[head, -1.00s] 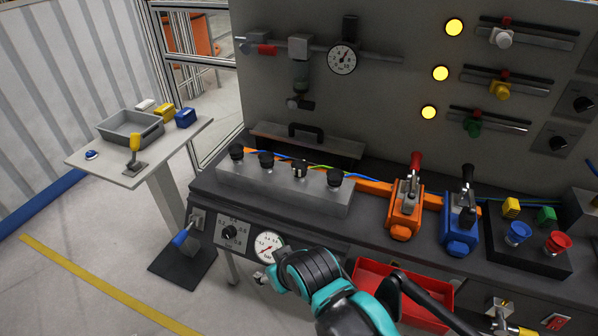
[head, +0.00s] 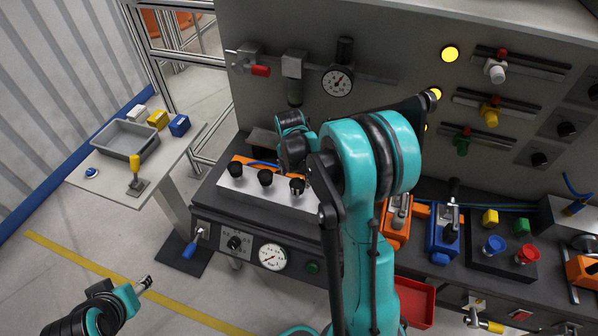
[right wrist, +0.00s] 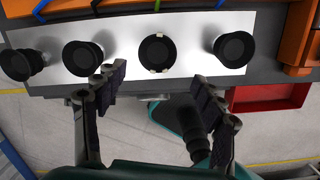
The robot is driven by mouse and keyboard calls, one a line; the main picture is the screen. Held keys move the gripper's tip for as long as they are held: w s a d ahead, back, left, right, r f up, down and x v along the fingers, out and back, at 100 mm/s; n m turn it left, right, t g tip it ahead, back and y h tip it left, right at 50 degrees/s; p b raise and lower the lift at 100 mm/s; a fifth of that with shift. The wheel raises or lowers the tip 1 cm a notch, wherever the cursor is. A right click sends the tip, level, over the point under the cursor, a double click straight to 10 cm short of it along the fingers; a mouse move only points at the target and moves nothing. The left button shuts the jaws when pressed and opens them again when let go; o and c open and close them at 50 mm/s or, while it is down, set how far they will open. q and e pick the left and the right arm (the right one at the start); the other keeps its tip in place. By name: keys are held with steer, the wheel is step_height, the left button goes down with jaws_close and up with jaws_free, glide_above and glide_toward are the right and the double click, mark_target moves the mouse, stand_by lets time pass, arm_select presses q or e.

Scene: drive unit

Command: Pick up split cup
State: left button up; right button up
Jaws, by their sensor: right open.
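The split cup (right wrist: 158,52) is a black round cup with small light notches on its rim. It stands third from the left in a row on a light metal block (right wrist: 120,80). In the head view the cup (head: 297,189) is partly covered by my right gripper (head: 297,176). In the right wrist view my right gripper (right wrist: 162,84) is open and empty, its fingers spread to either side of the cup's line, with the cup ahead between them. I cannot tell whether they touch it. My left gripper (head: 146,283) hangs low at the left; its finger spacing is unclear.
Similar black cups stand close by: two to the left (right wrist: 83,57) (right wrist: 18,64) and one to the right (right wrist: 234,48). Orange (head: 394,228) and blue (head: 443,240) lever units stand right of the block. A red bin (head: 418,305) is below the bench edge. A side table (head: 108,181) stands left.

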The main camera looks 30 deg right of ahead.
mark_target(297, 184)
steer(key=shift+w+d+f+n, duration=0.15)
steer(key=shift+w+d+n, duration=0.05)
steer(key=shift+d+n, duration=0.15)
steer(key=shift+d+f, duration=0.1)
steer(key=shift+f, duration=0.2)
steer(key=f, duration=0.2)
steer(key=f+b, duration=0.1)
steer(key=f, duration=0.2)
steer(key=w+f, duration=0.1)
steer(key=f, duration=0.1)
steer(key=shift+d+f+b, duration=0.15)
steer(key=shift+d+b, duration=0.05)
steer(key=shift+b, duration=0.15)
steer(key=c, duration=1.3)
